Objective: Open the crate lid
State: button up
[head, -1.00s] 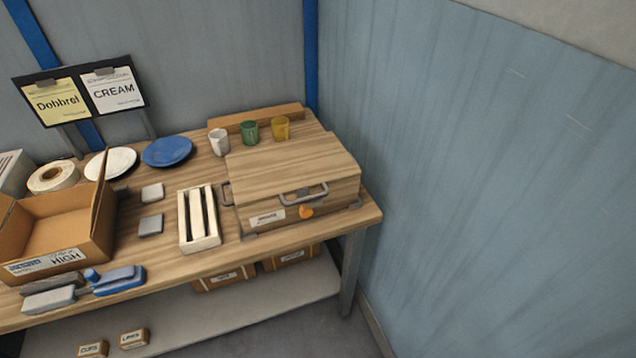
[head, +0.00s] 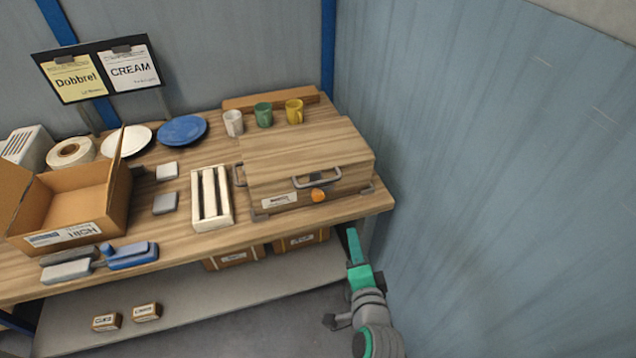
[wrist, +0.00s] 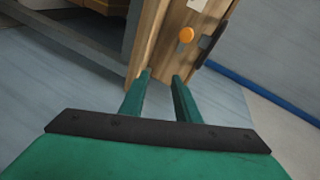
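The wooden crate (head: 350,184) stands at the right end of the workbench. Its lid (head: 305,146) is shut, with a grey metal handle (head: 312,178) at the front edge. An orange round knob (head: 318,195) and a white label are on the crate's front. My gripper (head: 351,232) is in front of and below the bench's right corner, apart from the crate. In the wrist view its two green fingers (wrist: 160,76) are spread with nothing between them. The crate's front and the orange knob (wrist: 186,35) show beyond the fingertips.
White, green and yellow mugs (head: 264,114) stand behind the crate. A white slotted rack (head: 226,213) is left of it, with an open cardboard box (head: 120,205) farther left. The blue wall (head: 480,200) is close on the right. The floor before the bench is free.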

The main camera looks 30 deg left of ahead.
aim_at(318, 184)
jog(key=w+a+r+g+y, duration=0.2)
jog(key=a+r+y, duration=0.1)
jog(key=a+r, duration=0.5)
jog(key=x, duration=1)
jog(key=shift+a+f, duration=0.1)
jog(key=shift+a, duration=0.15)
grip_shut()
